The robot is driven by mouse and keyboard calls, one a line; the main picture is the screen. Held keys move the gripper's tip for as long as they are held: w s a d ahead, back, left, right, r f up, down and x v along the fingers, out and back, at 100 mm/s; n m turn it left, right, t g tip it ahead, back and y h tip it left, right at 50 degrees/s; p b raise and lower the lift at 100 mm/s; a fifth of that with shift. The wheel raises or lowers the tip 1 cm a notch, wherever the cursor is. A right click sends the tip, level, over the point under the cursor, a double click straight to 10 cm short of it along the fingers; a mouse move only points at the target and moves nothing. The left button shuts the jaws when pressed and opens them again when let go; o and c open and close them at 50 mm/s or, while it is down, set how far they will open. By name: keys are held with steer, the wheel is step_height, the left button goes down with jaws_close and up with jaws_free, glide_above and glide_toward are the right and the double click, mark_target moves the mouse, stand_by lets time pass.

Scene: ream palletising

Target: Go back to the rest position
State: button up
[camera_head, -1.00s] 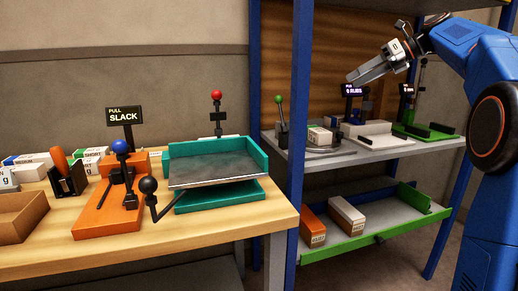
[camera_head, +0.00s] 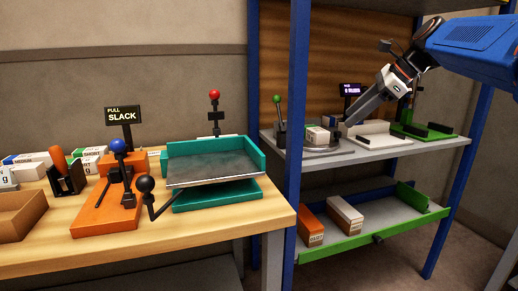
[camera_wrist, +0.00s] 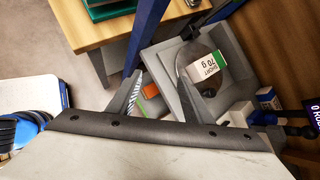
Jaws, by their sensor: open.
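My gripper (camera_head: 354,118) is at the upper shelf of the blue rack, pointing down and left. In the wrist view my gripper (camera_wrist: 160,85) has its two fingers apart, with nothing held between them. A white and green ream marked SHORT 70 g (camera_wrist: 208,68) lies on a round grey plate (camera_wrist: 186,80) in the wrist view. In the head view this ream (camera_head: 317,135) lies to the left of the gripper, apart from it. My arm reaches in from the upper right.
The blue rack's post (camera_head: 297,130) stands left of the gripper. A white fixture (camera_head: 372,132) and a green fixture (camera_head: 425,134) share the upper shelf. A green tray (camera_head: 385,236) below holds two reams. A wooden bench (camera_head: 250,225) with a teal tray (camera_head: 254,157) stands left.

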steer(key=s+d+f+n+h, duration=0.1)
steer(key=s+f+n+h, duration=0.5)
steer(key=s+f+n, duration=1.5)
steer(key=s+f, duration=1.1)
steer(key=s, duration=0.1)
steer(key=shift+s+d+f+h, duration=0.15)
steer(key=shift+s+d+h, duration=0.05)
steer(key=shift+d+h, duration=0.15)
